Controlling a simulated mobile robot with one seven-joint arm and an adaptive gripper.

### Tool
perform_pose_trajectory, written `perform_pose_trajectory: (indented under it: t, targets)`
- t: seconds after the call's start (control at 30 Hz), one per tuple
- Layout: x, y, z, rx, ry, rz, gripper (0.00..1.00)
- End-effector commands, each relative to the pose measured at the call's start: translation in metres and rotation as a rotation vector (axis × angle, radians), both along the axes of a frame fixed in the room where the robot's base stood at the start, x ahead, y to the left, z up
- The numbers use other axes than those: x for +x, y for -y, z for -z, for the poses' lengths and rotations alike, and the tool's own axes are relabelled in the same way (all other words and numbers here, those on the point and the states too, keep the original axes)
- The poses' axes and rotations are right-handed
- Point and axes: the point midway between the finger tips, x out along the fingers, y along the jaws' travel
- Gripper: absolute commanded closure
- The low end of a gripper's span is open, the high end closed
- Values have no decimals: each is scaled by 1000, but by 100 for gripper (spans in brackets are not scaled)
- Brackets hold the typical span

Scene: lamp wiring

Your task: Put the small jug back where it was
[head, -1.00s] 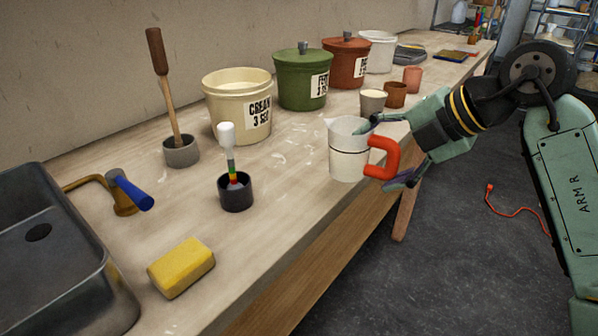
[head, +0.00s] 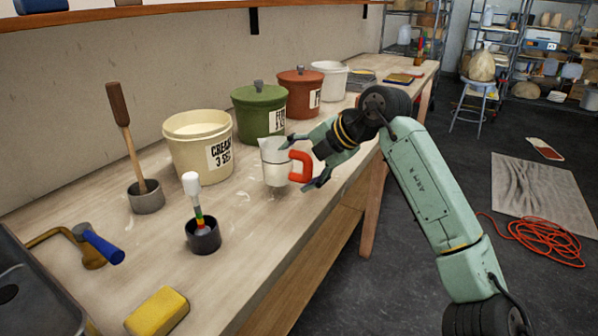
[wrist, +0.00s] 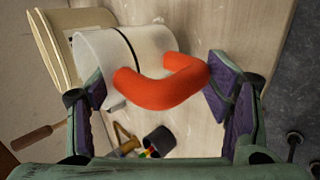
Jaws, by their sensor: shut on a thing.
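The small jug (head: 275,165) is white with a dark line around it and a red handle (head: 301,167). It stands about upright over the workbench, in front of the green lidded bucket. It seems slightly above the top, but a small gap is hard to judge. My gripper (head: 311,163) is shut on the red handle from the right. In the wrist view the handle (wrist: 160,92) lies between my purple-padded fingers (wrist: 158,95), with the white jug body (wrist: 140,45) beyond it.
The cream bucket (head: 200,150), green bucket (head: 258,113) and rust-red bucket (head: 300,95) stand along the wall side. A dark cup with a white-tipped tool (head: 203,237), a grey pot with a wooden-handled tool (head: 146,197) and a yellow sponge (head: 157,312) lie left of the jug.

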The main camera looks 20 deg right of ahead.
Motion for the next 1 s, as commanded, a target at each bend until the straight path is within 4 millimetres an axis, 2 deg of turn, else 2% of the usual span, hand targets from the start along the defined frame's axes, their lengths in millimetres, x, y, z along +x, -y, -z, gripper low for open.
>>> perform_pose_trajectory:
  t: [0.07,0.3,0.7,0.73,1.0]
  targets:
    - [2,0,2,1,0,1,86]
    - [2,0,31,3,2,0,86]
    - [2,0,40,0,1,1,86]
    - [2,0,40,-1,0,1,28]
    - [2,0,39,0,0,0,10]
